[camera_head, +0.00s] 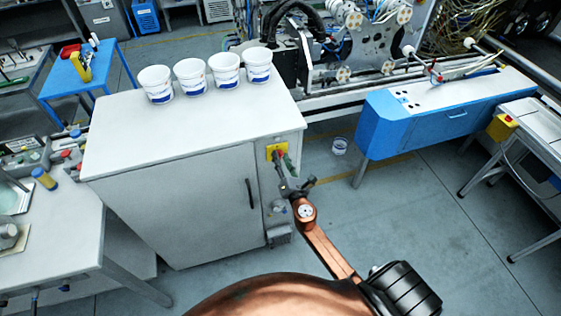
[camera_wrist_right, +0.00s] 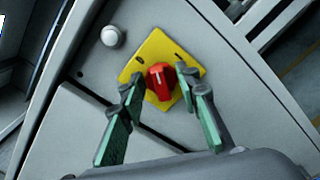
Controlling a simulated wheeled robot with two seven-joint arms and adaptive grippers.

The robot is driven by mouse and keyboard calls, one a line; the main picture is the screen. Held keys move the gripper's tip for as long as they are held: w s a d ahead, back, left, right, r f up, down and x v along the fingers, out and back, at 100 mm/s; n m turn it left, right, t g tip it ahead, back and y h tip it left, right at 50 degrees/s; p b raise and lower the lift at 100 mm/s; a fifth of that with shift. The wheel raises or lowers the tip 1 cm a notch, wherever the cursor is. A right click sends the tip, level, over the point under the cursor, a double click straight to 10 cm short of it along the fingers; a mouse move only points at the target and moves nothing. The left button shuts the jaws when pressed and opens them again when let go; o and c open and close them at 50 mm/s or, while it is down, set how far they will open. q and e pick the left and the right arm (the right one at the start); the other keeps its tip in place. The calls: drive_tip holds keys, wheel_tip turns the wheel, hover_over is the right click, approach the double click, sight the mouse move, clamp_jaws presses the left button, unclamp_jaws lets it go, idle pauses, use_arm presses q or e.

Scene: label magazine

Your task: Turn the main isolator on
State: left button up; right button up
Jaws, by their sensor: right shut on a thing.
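The main isolator is a red rotary knob (camera_wrist_right: 160,83) on a yellow diamond-set plate (camera_wrist_right: 155,48), with small dark marks near its upper edges. The plate (camera_head: 276,150) also shows in the head view, high on the narrow right side of the grey cabinet (camera_head: 205,210). My right gripper (camera_head: 281,160) is at the plate. In the right wrist view, its two green-padded fingers (camera_wrist_right: 158,78) stand either side of the knob and are shut on it. A pale line shows on the knob; I cannot tell which mark it points to. My left gripper is out of view.
Several white tubs (camera_head: 191,76) stand along the cabinet top's back edge. A white round button (camera_wrist_right: 112,36) sits beside the plate. A blue-sided machine bench (camera_head: 430,112) stands to the right. Open floor (camera_head: 430,200) lies between it and the cabinet.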

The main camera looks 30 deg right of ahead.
drive_tip(key=m+b, duration=0.1)
drive_tip(key=m, duration=0.1)
drive_tip(key=m+b, duration=0.1)
drive_tip(key=m, duration=0.2)
drive_tip(key=shift+d+f+m, duration=0.1)
drive_tip(key=shift+f+m, duration=0.1)
drive_tip(key=shift+m, duration=0.1)
drive_tip(key=m, duration=0.5)
drive_tip(key=shift+f+b, duration=0.1)
drive_tip(key=shift+b, duration=0.2)
drive_tip(key=shift+m, duration=0.3)
drive_tip(key=shift+s, duration=0.1)
drive_tip(key=o, duration=1.1)
drive_tip(key=shift+o, duration=0.2)
drive_tip(key=v, duration=1.2)
